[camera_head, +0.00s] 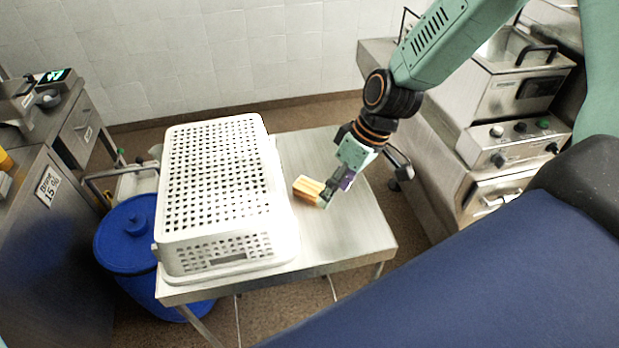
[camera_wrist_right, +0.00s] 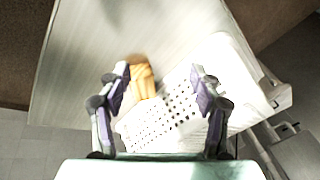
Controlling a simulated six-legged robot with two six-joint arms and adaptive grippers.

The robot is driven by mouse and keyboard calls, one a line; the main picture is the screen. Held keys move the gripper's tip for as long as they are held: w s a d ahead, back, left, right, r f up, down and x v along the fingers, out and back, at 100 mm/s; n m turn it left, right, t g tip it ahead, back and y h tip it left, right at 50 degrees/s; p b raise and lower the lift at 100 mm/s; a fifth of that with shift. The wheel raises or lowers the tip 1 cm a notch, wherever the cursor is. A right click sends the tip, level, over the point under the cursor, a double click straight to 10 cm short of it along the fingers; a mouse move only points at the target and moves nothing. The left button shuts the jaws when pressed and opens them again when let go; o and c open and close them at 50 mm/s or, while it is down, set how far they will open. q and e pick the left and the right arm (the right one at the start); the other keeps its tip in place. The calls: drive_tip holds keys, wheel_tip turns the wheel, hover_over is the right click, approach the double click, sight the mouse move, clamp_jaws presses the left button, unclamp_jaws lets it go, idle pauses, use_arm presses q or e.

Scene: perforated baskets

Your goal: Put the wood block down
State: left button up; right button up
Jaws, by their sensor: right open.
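The wood block (camera_head: 308,189) is orange-yellow with lighter bands. It is at the steel table's (camera_head: 352,232) surface, just right of the white perforated basket (camera_head: 215,185). My right gripper (camera_head: 328,195) comes down from the upper right, with its fingertips at the block's right end. In the right wrist view the fingers (camera_wrist_right: 162,75) are spread apart. The block (camera_wrist_right: 144,80) shows there by the left finger, with the basket (camera_wrist_right: 170,115) behind it. I cannot tell whether a finger touches the block. My left gripper is not in view.
The basket fills the table's left half, perforated face up. Bare table lies in front and to the right of the block. A blue lidded bin (camera_head: 128,238) stands left of the table. A steel appliance (camera_head: 515,140) stands at the right.

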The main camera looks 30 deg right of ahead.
sight(310, 186)
drive_tip(key=shift+s+a+t, duration=0.1)
drive_tip(key=shift+a+t, duration=0.4)
drive_tip(key=shift+t, duration=0.1)
drive_tip(key=shift+w+a+n+t, duration=0.25)
drive_tip(key=shift+w+n+t, duration=0.05)
drive_tip(key=shift+t, duration=0.2)
drive_tip(key=shift+w+d+r+n+t, duration=0.15)
drive_tip(key=shift+w+d+t, duration=0.1)
drive_tip(key=shift+w+t, duration=0.35)
drive_tip(key=shift+w+d+r+n+t, duration=0.2)
drive_tip(key=shift+w+t, duration=0.2)
drive_tip(key=shift+w, duration=0.25)
drive_tip(key=shift+w+d+f+h, duration=0.1)
drive_tip(key=shift+w+h, duration=0.1)
drive_tip(key=shift+h, duration=0.1)
drive_tip(key=shift+w+f+b, duration=0.3)
drive_tip(key=shift+f+b, duration=0.3)
drive_tip(key=shift+b, duration=0.35)
drive_tip(key=shift+w+a+f+b, duration=0.4)
drive_tip(key=shift+a+b, duration=0.1)
drive_tip(key=shift+b, duration=0.15)
drive_tip(key=shift+w+f+b, duration=0.4)
drive_tip(key=shift+f+b, duration=0.4)
drive_tip(key=shift+w+a+f, duration=0.2)
drive_tip(key=shift+w+f, duration=0.25)
drive_tip(key=shift+x, duration=0.85)
drive_tip(key=shift+w+f, duration=0.1)
drive_tip(key=shift+w, duration=0.05)
